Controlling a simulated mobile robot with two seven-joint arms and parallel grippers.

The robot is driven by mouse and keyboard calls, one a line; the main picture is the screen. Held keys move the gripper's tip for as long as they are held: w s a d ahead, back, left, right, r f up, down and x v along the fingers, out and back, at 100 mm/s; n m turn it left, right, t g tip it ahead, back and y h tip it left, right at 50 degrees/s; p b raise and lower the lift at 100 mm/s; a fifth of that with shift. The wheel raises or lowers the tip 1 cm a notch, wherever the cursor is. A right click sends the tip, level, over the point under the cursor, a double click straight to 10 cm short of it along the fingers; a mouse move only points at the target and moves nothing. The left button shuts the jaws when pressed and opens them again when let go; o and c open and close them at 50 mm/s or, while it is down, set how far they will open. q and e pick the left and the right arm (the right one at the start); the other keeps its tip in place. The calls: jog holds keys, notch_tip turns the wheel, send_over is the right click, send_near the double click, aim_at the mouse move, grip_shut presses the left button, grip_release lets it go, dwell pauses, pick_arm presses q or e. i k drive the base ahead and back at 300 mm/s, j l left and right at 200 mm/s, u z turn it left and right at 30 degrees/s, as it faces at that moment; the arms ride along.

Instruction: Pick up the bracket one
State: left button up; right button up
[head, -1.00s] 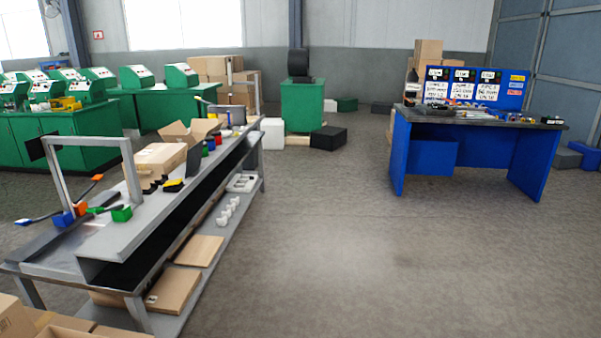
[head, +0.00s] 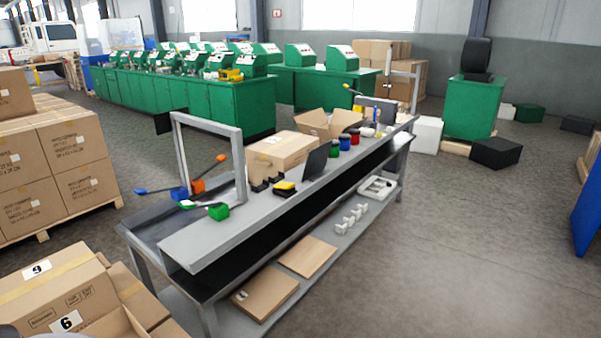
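No thing in view can be surely told as the bracket. Several small white parts (head: 352,220) stand in a row on the lower shelf of the long grey workbench (head: 215,240); they are too small to tell their exact shape. A white tray-like part (head: 377,188) lies farther back on the same shelf. Neither of my grippers is in view.
Cartons (head: 55,290) stand close at the lower left, with a loaded pallet (head: 50,170) behind. The bench top also holds a closed carton (head: 283,152) and an open one (head: 330,124). Green machine cabinets (head: 225,105) line the back.

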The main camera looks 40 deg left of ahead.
aim_at(280, 175)
jog(key=i+u, duration=0.35)
jog(key=i, duration=0.15)
jog(key=i+l+u, duration=0.35)
jog(key=i+u, duration=0.3)
jog(key=u, duration=0.2)
jog(key=i+l+u, duration=0.1)
jog(key=i+u, duration=0.2)
jog(key=u, duration=0.2)
jog(key=i+l+u, duration=0.25)
jog(key=u, duration=0.25)
jog(key=i+l+u, duration=0.2)
jog(key=u, duration=0.25)
jog(key=l, duration=0.1)
